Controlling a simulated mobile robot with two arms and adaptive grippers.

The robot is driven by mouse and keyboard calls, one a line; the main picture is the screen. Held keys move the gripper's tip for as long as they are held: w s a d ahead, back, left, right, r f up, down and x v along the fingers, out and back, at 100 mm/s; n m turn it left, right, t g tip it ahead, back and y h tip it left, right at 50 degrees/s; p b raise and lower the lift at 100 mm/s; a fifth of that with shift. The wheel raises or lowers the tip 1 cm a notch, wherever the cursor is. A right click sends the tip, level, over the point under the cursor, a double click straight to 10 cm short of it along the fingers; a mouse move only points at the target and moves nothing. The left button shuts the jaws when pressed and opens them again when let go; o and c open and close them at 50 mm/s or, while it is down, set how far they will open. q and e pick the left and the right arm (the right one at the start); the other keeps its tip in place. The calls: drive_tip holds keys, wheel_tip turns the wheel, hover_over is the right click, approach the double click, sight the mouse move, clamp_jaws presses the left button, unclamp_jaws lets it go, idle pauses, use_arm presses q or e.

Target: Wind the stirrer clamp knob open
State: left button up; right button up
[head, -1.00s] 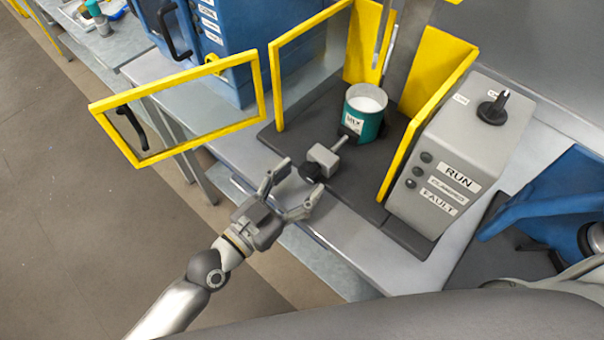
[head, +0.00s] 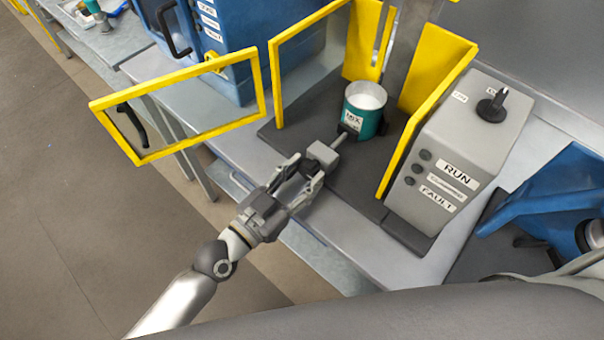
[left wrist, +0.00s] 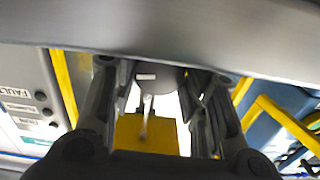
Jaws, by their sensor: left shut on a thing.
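The stirrer clamp is a grey block (head: 323,154) on the dark base plate, with a rod (head: 340,141) running toward the teal pot (head: 371,112). Its black knob (head: 307,170) faces the front left. My left gripper (head: 306,171) is shut on the knob, with one finger on each side of it. The fingers hide much of the knob. My right gripper is not in view.
A yellow-framed guard door (head: 185,73) stands open at the left. Yellow guard panels (head: 412,120) flank the pot. A grey control box (head: 445,155) labelled RUN and FAULT stands at the right.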

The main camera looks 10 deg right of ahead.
use_arm(q)
drive_tip(key=n, duration=0.5)
idle(0.3)
drive_tip(key=o, duration=1)
drive_tip(key=shift+o, duration=0.2)
drive_tip(key=shift+r, duration=0.15)
wheel_tip(320, 180, up, 10)
drive_tip(key=shift+f, duration=0.25)
